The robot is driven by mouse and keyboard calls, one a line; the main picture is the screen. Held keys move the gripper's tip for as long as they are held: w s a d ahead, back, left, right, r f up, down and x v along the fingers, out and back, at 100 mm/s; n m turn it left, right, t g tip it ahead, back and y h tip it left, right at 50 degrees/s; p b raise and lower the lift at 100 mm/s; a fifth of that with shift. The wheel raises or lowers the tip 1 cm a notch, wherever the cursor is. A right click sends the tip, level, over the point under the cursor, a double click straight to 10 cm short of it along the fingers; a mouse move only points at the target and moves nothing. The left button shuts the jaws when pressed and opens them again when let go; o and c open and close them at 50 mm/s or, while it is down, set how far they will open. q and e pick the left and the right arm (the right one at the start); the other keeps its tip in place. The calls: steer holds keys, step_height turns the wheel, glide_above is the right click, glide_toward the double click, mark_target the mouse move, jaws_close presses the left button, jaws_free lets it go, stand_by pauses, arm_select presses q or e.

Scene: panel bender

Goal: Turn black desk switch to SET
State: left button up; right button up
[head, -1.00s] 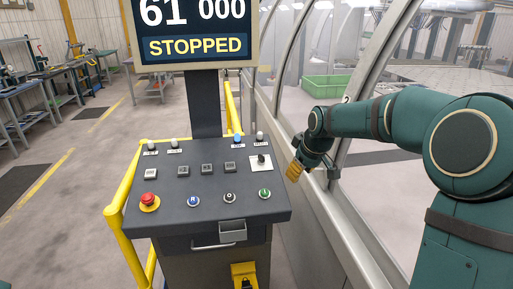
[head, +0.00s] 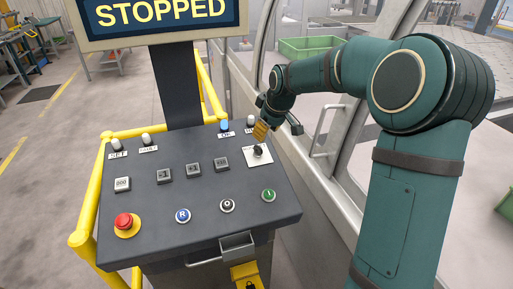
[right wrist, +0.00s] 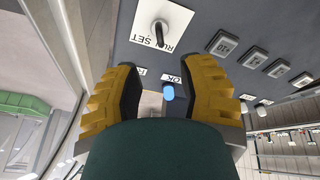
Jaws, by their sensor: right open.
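The black desk switch (head: 258,150) stands on a white plate at the right back of the desk panel. In the right wrist view the black switch (right wrist: 158,34) shows at the top, with the words RUN and SET printed on its plate; which one it points to I cannot tell. My right gripper (head: 262,130) is just behind the switch in the head view, apart from it as far as I can see. In the right wrist view my right gripper (right wrist: 160,68) has its two yellow fingers spread with nothing between them at the tips. My left gripper is out of view.
The desk panel (head: 150,215) also carries a red emergency button (head: 125,223), several grey keys and round buttons. A blue lamp (head: 225,127) is left of my right gripper. A yellow rail (head: 88,210) runs along the left. A glazed machine guard (head: 325,130) stands at the right.

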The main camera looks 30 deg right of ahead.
mark_target(259, 147)
steer(key=x, duration=1.1)
steer(key=shift+w, duration=0.1)
jaws_close()
